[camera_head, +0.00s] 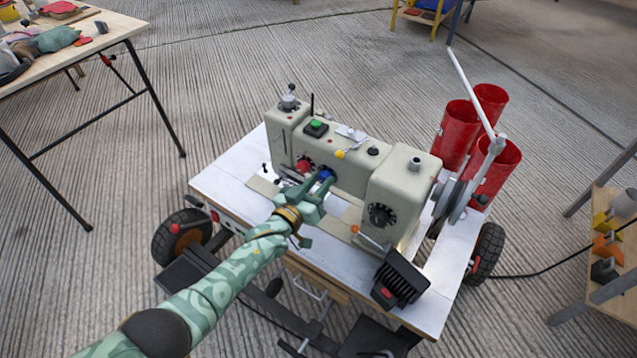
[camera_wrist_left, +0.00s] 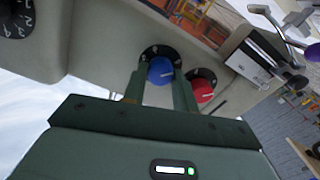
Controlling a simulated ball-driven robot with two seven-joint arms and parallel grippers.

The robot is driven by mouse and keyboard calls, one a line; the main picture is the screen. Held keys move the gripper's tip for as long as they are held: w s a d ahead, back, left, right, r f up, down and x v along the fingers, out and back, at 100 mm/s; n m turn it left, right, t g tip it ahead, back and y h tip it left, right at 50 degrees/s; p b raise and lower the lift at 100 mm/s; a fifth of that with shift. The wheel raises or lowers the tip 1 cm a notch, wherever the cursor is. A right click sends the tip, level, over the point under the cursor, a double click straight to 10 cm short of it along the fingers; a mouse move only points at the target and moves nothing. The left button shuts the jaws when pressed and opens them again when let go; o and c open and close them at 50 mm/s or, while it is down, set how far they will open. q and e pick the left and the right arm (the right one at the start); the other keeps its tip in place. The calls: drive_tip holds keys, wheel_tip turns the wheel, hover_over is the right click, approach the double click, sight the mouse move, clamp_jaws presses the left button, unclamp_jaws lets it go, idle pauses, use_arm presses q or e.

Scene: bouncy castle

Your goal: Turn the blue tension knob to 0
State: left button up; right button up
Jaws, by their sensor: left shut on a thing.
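The blue tension knob (camera_wrist_left: 161,71) sits on a black dial plate on the front of the grey-green sewing machine (camera_head: 345,157). White marks show on the plate, but I cannot read which one the knob points to. My left gripper (camera_head: 317,183) is shut on the blue knob, with one finger on each side of it; in the left wrist view the fingers (camera_wrist_left: 162,88) straddle it. In the head view the blue knob (camera_head: 326,174) is partly hidden by the gripper. A red knob (camera_head: 304,165) sits just left of it. My right gripper is not in view.
The machine stands on a wheeled cart with a white top (camera_head: 225,186). A black dial (camera_head: 381,215), a black box (camera_head: 402,279) and red cylinders (camera_head: 490,103) are to the right. A cluttered table (camera_head: 108,35) stands at the upper left.

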use_arm(q)
drive_tip(key=o, duration=1)
drive_tip(key=shift+s+a+f, duration=0.1)
drive_tip(key=shift+f, duration=0.1)
drive_tip(key=shift+r, duration=0.1)
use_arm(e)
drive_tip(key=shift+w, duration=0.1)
use_arm(q)
drive_tip(key=shift+s+a+r+p, duration=0.15)
drive_tip(key=shift+s+p, duration=0.1)
drive_tip(key=shift+p, duration=0.05)
drive_tip(key=p+v, duration=0.7)
drive_tip(key=v, duration=0.8)
drive_tip(key=shift+s+a, duration=0.2)
drive_tip(key=shift+s, duration=0.05)
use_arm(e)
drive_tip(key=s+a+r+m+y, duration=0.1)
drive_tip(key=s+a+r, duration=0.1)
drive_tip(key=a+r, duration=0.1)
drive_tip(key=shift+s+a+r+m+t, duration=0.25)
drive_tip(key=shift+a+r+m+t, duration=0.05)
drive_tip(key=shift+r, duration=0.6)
